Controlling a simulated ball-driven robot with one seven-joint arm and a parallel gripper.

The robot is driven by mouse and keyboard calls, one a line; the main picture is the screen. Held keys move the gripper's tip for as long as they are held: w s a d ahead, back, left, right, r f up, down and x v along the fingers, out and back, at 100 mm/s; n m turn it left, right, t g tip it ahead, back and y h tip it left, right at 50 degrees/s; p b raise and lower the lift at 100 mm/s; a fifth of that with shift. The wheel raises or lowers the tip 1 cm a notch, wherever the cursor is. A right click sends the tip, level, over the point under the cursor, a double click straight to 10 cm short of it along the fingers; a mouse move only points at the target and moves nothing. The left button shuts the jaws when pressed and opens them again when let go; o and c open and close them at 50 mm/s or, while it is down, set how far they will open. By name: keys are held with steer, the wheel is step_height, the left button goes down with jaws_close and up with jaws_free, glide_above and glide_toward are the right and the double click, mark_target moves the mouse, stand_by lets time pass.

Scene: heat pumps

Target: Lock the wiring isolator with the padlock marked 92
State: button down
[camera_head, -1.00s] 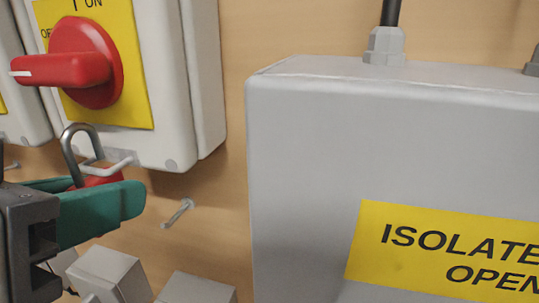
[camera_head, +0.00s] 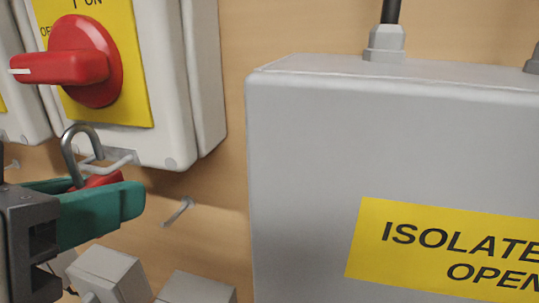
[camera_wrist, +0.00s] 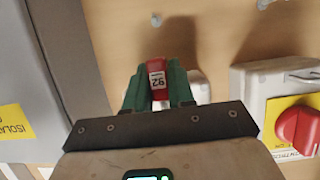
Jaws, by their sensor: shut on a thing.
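A red padlock (camera_head: 100,180) with a steel shackle stands shackle up between the green fingers of my gripper (camera_head: 95,205). In the wrist view its label on the red body (camera_wrist: 157,82) reads 92, upside down. The isolator (camera_head: 178,80) is a white box with a yellow plate and a red rotary handle (camera_head: 80,65) turned left toward the OFF side. Its name is not visible. The shackle overlaps the metal loop (camera_head: 118,162) under the box. I cannot tell whether it passes through the loop or is closed. My gripper (camera_wrist: 158,90) is shut on the padlock body.
A large grey box (camera_head: 390,140) with a yellow label stands to the right. A bare peg (camera_head: 178,213) sticks out of the wooden wall. Grey blocks (camera_head: 105,275) lie below. Another white box with a red knob (camera_wrist: 300,130) is at the wrist view's right.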

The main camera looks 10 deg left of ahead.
steer(key=shift+f+b, duration=0.8)
steer(key=shift+f, duration=0.35)
steer(key=c, duration=0.9)
jaws_free()
steer(key=shift+s, duration=0.1)
steer(key=b+v, duration=0.2)
steer(key=v, duration=0.8)
steer(key=shift+s, duration=0.4)
